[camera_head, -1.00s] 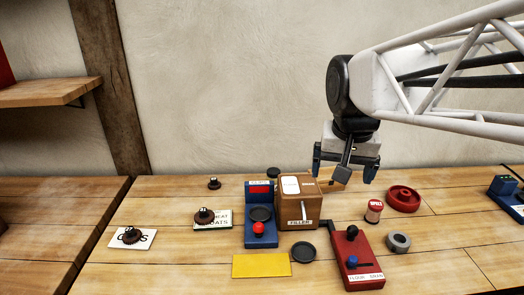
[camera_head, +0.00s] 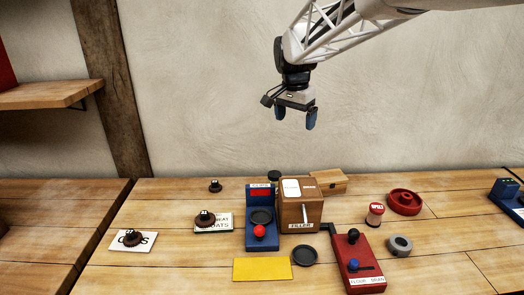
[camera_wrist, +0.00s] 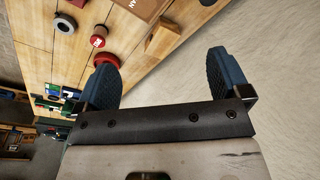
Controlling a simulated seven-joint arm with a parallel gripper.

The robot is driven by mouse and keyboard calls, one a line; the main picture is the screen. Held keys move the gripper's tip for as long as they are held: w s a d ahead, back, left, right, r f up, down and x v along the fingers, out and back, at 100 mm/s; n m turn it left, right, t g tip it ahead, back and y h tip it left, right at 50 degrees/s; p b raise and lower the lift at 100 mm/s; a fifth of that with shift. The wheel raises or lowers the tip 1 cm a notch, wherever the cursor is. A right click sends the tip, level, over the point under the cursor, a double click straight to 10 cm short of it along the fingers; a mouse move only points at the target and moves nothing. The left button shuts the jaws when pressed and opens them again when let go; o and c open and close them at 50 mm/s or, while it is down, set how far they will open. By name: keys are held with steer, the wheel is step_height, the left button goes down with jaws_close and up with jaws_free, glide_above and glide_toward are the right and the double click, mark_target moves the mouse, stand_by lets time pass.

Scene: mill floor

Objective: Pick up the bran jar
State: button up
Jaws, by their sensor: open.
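No jar is clearly labelled bran. A small jar with a red top and pale body (camera_head: 376,214) stands right of the brown filler box; its label looks like "SPELT" but is too small to be sure. It also shows in the wrist view (camera_wrist: 98,40). A dark-capped thing (camera_head: 274,176) stands behind the blue scale, mostly hidden; I cannot tell if it is a jar. My gripper (camera_head: 296,117) is open and empty, high above the back of the table with its fingers pointing down. Its two blue fingers also show in the wrist view (camera_wrist: 167,76).
The brown filler box (camera_head: 300,212), blue scale (camera_head: 262,236), wooden block (camera_head: 328,181), red flour-bran unit (camera_head: 358,262), red dish (camera_head: 404,202) and grey ring (camera_head: 399,245) crowd the middle. A yellow mat (camera_head: 262,269) lies in front. Dark knobbed weights and cards lie left.

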mark_target(274, 174)
steer(key=w+a+f+m, duration=0.2)
steer(key=w+f, duration=0.1)
steer(key=w, duration=0.4)
steer(key=w+a+f+m, duration=0.1)
steer(key=w+a+f, duration=0.15)
steer(key=w, duration=0.45)
step_height(274, 174, down, 19)
steer(key=shift+r, duration=0.1)
steer(key=shift+w+f, duration=0.1)
steer(key=shift+f, duration=1.15)
steer(key=shift+d+f, duration=0.1)
steer(key=shift+f, duration=0.05)
steer(key=shift+w+d+f, duration=0.1)
steer(key=shift+f, duration=1.15)
steer(key=shift+w+d+f, duration=0.1)
steer(key=shift+f, duration=1.1)
